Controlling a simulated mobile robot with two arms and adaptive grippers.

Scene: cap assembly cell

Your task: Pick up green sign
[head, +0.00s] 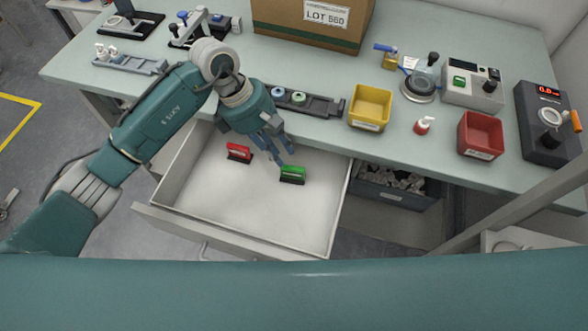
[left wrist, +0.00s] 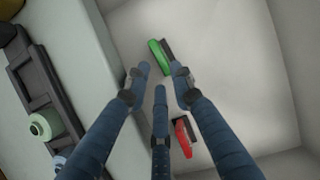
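The green sign (head: 292,173) stands on a dark base inside an open white drawer. It also shows in the left wrist view (left wrist: 159,56), just beyond my fingertips. A red sign (head: 238,152) stands in the same drawer to its left, and shows near my fingers in the left wrist view (left wrist: 184,136). My left gripper (head: 275,152) hangs over the drawer between the two signs, nearer the green one. Its fingers (left wrist: 160,80) are spread with nothing between them. Whether a fingertip touches the green sign's base I cannot tell. My right gripper is not in view.
The table edge overhangs the drawer's back, with a dark rack (head: 310,104) near it. A yellow bin (head: 370,107), a red bin (head: 480,134) and a large carton (head: 312,22) stand on the table. The drawer floor (head: 265,205) in front of the signs is clear.

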